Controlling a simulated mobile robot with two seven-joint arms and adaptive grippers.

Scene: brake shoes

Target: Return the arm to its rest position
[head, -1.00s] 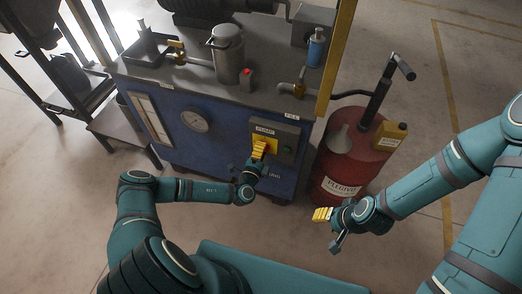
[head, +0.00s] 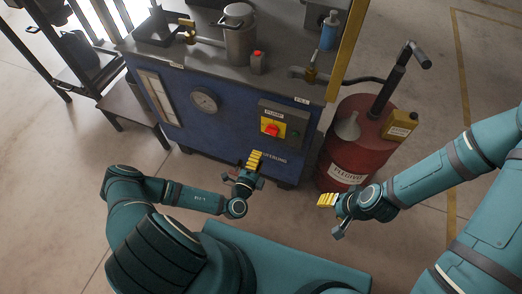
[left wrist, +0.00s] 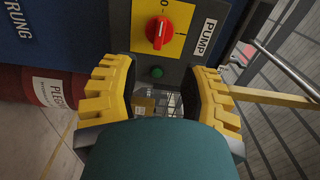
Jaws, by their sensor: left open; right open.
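My left gripper (head: 255,161) has yellow fingers and is apart from the blue machine front, below and left of the pump switch box. In the left wrist view its two yellow fingers (left wrist: 160,95) are spread with nothing held between them. The red rotary switch (head: 271,130) sits on a yellow plate on the grey box; it also shows beyond the fingers in the left wrist view (left wrist: 159,30). A green button (left wrist: 157,72) is beside it. My right gripper (head: 327,200) hangs empty in front of the red drum; its finger gap is hard to see.
The red drum (head: 350,150) with a funnel, a hand pump and a yellow can (head: 400,124) stands right of the blue machine (head: 215,135). A small dark table (head: 120,100) stands to its left. The floor in front of the machine is clear.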

